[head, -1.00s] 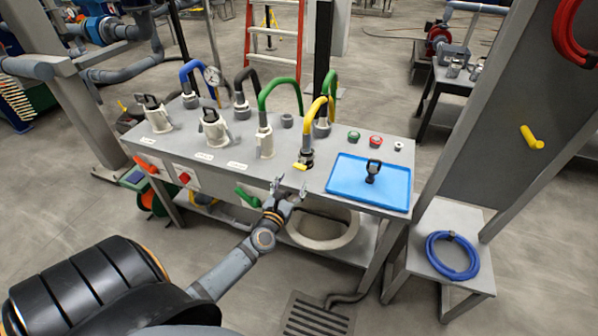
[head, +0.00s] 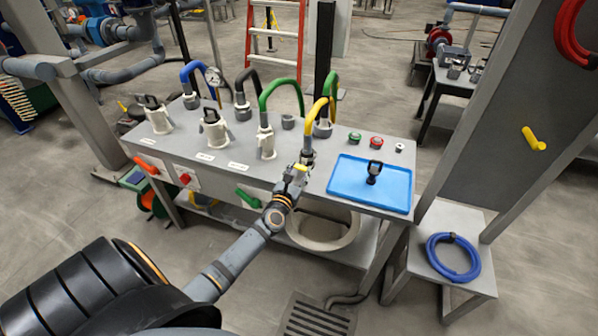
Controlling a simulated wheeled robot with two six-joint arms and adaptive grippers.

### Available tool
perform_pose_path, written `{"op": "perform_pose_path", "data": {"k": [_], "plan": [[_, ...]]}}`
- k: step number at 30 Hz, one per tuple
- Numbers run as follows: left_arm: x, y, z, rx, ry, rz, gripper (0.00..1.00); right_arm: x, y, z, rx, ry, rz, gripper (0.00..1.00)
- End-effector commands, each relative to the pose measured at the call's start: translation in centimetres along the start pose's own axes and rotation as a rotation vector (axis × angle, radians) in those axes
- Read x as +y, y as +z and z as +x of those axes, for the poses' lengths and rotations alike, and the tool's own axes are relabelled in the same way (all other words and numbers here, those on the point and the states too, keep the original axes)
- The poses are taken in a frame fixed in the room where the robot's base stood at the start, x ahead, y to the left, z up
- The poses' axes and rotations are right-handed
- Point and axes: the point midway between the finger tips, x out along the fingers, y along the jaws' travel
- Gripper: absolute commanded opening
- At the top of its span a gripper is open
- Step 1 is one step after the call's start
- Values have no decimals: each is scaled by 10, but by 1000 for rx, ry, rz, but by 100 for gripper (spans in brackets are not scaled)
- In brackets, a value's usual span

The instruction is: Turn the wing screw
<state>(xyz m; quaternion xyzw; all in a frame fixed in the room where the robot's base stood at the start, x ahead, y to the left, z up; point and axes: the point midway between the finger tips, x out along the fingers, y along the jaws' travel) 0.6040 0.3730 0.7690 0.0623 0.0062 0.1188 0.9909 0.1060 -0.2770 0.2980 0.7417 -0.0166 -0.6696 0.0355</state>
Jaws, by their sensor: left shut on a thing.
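The yellow wing screw (head: 301,168) sits low on the dark fitting under the yellow hose (head: 317,112), near the front edge of the grey bench. My left gripper (head: 297,173) reaches up to it from the front and is shut on it. The fingers hide part of the screw, so its exact angle is hard to tell. My right gripper is not in view.
A blue tray (head: 338,190) with a black-handled piece (head: 374,170) lies right of the gripper. Green hoses (head: 266,100) and white cam fittings (head: 215,133) stand to the left. A round basin (head: 325,232) is below the bench edge.

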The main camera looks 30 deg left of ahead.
Motion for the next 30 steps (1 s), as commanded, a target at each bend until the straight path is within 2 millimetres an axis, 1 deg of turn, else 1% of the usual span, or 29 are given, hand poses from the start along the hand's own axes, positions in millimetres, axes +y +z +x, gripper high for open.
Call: {"op": "perform_pose_path", "data": {"k": [1, 3, 8, 14, 20, 30], "plan": [[-2, 0, 0, 1, -4, -2, 18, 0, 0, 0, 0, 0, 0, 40], [-2, 0, 0, 1, -5, -2, 12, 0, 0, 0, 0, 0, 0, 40], [-2, 0, 0, 2, -6, 7, 12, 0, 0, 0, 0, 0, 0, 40], [-3, 0, 0, 3, -7, 71, 12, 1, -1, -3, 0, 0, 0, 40], [-3, 1, 0, 2, -8, 213, 12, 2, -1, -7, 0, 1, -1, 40], [-3, 1, 0, 1, -8, 534, 12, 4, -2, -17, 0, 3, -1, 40]]}}
